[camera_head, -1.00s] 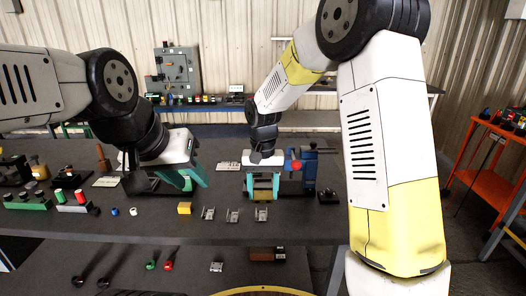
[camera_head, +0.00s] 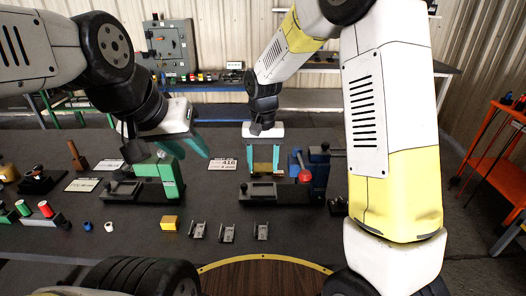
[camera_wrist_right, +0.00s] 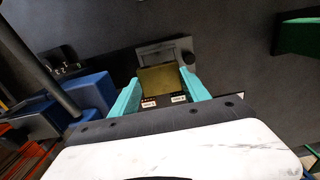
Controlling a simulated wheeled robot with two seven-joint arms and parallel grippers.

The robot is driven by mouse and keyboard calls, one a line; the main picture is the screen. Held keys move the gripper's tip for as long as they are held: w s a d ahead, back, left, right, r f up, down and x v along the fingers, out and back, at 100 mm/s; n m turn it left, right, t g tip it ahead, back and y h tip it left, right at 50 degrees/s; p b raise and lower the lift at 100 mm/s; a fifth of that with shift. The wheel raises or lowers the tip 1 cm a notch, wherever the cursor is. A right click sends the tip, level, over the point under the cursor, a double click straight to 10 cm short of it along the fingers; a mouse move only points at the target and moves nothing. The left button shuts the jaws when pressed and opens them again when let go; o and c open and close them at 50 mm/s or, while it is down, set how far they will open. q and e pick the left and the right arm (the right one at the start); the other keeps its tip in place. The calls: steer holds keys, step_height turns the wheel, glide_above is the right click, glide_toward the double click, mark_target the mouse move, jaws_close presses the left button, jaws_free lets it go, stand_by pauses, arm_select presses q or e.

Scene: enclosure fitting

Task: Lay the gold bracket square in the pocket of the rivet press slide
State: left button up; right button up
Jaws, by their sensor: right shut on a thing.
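The gold bracket (camera_head: 263,168) is held between the teal fingers of my right gripper (camera_head: 263,160), which are shut on it. In the right wrist view the bracket (camera_wrist_right: 162,80) is a flat gold plate between the two fingers. The rivet press (camera_head: 318,172) is blue with a red ball knob. Its dark grey slide (camera_head: 262,191) lies left of it, just below the bracket in the head view. The slide's pocket frame (camera_wrist_right: 165,52) shows beyond the bracket, partly covered by it. My left gripper (camera_head: 188,148) hangs by a green press; its finger gap is unclear.
The green press (camera_head: 160,180) stands left of the slide. Several silver clips (camera_head: 227,233), a yellow block (camera_head: 169,223) and small caps lie nearer the front. A label card (camera_head: 222,165) lies between the presses. An orange cart (camera_head: 490,150) stands at right.

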steer(key=shift+f, duration=2.9)
steer(key=shift+f, duration=0.55)
steer(key=shift+r, duration=0.3)
steer(key=shift+f, duration=0.45)
stand_by(1.2)
steer(key=shift+r, duration=0.2)
steer(key=shift+r, duration=0.25)
steer(key=shift+s+f, duration=0.1)
steer(key=shift+f, duration=0.35)
stand_by(1.5)
steer(key=shift+r, duration=0.1)
